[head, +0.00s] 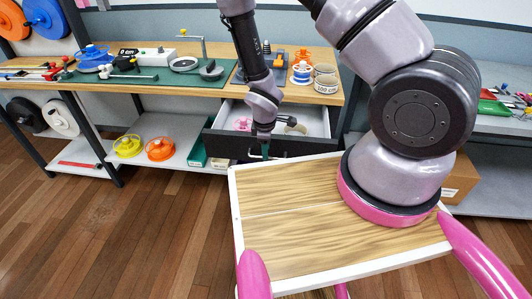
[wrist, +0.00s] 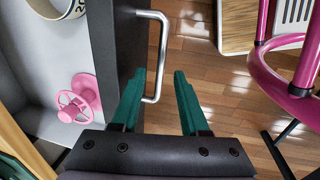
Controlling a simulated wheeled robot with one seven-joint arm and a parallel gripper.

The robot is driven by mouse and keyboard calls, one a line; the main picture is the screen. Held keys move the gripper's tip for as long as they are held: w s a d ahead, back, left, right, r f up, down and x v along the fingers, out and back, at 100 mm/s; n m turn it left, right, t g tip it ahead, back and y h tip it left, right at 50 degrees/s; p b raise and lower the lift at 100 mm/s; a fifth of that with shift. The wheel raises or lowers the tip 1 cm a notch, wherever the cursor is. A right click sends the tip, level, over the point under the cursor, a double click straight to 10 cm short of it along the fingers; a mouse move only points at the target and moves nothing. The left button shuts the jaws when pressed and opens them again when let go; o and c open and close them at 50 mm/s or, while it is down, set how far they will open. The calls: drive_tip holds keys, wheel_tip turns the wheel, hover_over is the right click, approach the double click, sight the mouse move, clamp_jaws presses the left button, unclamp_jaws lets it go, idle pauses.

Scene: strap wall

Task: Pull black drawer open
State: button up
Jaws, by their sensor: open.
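The black drawer (head: 315,147) under the workbench stands partly open, its pale inside showing. In the wrist view its dark front (wrist: 112,60) runs top to bottom, with a silver bar handle (wrist: 163,50) on its outer side. My gripper (head: 264,150) is at the drawer front in the head view. In the wrist view my gripper (wrist: 160,75) has its two green fingers spread apart. The handle's near end lies between them, closer to the left finger, which is beside the drawer front. I cannot tell whether either finger touches the handle.
A pink wheel (wrist: 78,98) and a pale roll (wrist: 60,8) lie in the drawer. The wooden bench top (head: 220,95) holds tools and rolls. A lower shelf (head: 180,155) has yellow and orange wheels. Wooden floor (head: 140,220) is clear at left.

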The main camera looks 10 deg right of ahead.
wheel_tip(320, 180, up, 8)
drive_tip(key=s, duration=0.1)
drive_tip(key=shift+s+a+r, duration=0.15)
drive_tip(key=shift+s+a, duration=0.1)
drive_tip(key=shift+r, duration=0.1)
drive_tip(key=w+d+r+m+t+y, duration=0.1)
drive_tip(key=d+r+m, duration=0.15)
drive_tip(key=r, duration=0.55)
drive_tip(key=w+d+r+m, duration=0.15)
drive_tip(key=r+m, duration=0.25)
drive_tip(key=r, duration=0.5)
drive_tip(key=w+d+r+m+t+y, duration=0.15)
drive_tip(key=r+m, duration=0.25)
drive_tip(key=r, duration=0.4)
drive_tip(key=s+d+r+m+t, duration=0.1)
drive_tip(key=s+d+r+m, duration=0.2)
drive_tip(key=s+r, duration=0.4)
drive_tip(key=s+d+r+m+t, duration=0.1)
drive_tip(key=s+d+r+m, duration=0.3)
drive_tip(key=r, duration=0.8)
drive_tip(key=s+m, duration=0.1)
drive_tip(key=s, duration=0.1)
drive_tip(key=shift+s, duration=0.35)
